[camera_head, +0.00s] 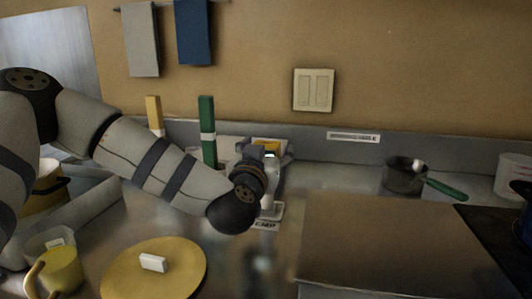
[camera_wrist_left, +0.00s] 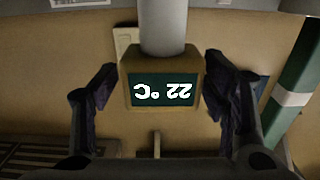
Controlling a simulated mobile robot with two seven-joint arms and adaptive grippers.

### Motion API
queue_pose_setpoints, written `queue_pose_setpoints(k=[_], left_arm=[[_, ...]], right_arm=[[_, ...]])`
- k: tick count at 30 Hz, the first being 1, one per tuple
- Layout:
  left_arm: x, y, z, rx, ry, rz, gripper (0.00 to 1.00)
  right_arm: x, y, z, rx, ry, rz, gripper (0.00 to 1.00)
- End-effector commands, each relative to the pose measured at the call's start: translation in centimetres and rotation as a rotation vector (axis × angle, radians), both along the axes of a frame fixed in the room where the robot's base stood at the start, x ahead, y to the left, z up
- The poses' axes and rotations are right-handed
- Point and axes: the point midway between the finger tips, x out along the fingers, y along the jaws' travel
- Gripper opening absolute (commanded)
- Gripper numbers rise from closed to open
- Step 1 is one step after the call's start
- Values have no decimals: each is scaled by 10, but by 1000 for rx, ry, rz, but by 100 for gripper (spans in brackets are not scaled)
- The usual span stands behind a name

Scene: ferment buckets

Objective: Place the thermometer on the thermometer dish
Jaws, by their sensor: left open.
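The thermometer has a yellow-brown head (camera_wrist_left: 125,82) with a dark green display reading 22 °C, upside down in the left wrist view, and a pale round stem (camera_wrist_left: 163,25). In the head view its yellow top (camera_head: 270,143) shows beside my left gripper (camera_head: 259,152), with the pale stem below it, partly behind my wrist. My left gripper (camera_wrist_left: 162,95) is open, with one finger on each side of the thermometer head and gaps visible. A pale dish (camera_head: 274,210) with a TEMP label in front lies below the thermometer; contact between stem and dish is hidden. My right gripper is out of view.
A green upright bar (camera_head: 207,145) and a yellow one (camera_head: 154,115) stand behind my left arm. A yellow round lid (camera_head: 185,263) and yellow jug (camera_head: 62,270) are at front left. A raised board (camera_head: 390,240) is at right, with a small pot (camera_head: 402,178) behind.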

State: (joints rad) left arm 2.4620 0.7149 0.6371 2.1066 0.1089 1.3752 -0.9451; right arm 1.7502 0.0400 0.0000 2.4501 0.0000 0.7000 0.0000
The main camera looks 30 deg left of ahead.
Motion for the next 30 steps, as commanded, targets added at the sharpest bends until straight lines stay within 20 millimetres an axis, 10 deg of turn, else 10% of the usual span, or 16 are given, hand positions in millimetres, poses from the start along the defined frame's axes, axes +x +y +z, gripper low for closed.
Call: queue_pose_setpoints(k=[15, 30], left_arm=[[-102, -27, 3, 2, -4, -4, 67], [-115, -30, 0, 0, 0, 0, 67]], right_arm=[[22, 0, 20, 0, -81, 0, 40], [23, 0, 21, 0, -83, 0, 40]])
